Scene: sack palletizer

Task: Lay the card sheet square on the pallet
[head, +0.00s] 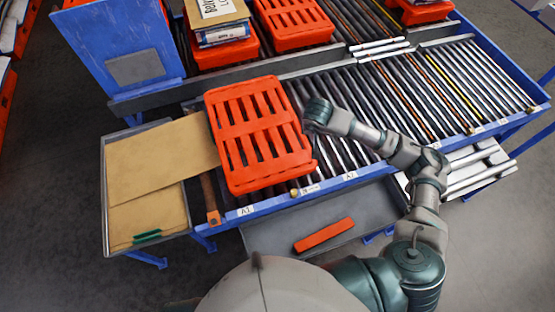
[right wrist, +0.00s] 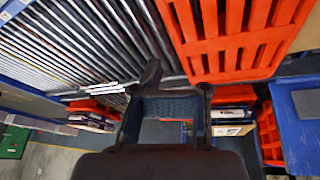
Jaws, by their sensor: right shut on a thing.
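The orange slatted pallet (head: 232,150) sits turned at an angle on the front roller conveyor, its near end close to the front rail. A brown card sheet (head: 160,160) lies skewed over the stand at the left, its right edge beside the pallet; whether it reaches under cannot be told. More card (head: 150,215) lies below it. My right gripper (head: 312,118) is at the pallet's right side, shut on its edge; the exact contact is hard to see. The right wrist view shows its fingers (right wrist: 178,90) beside the pallet (right wrist: 230,45). My left gripper is not in view.
The card stand (head: 105,200) has a green strip (head: 147,237) at its front. Rollers (head: 430,85) to the right are bare. An orange bar (head: 323,235) lies on a low grey shelf (head: 370,212).

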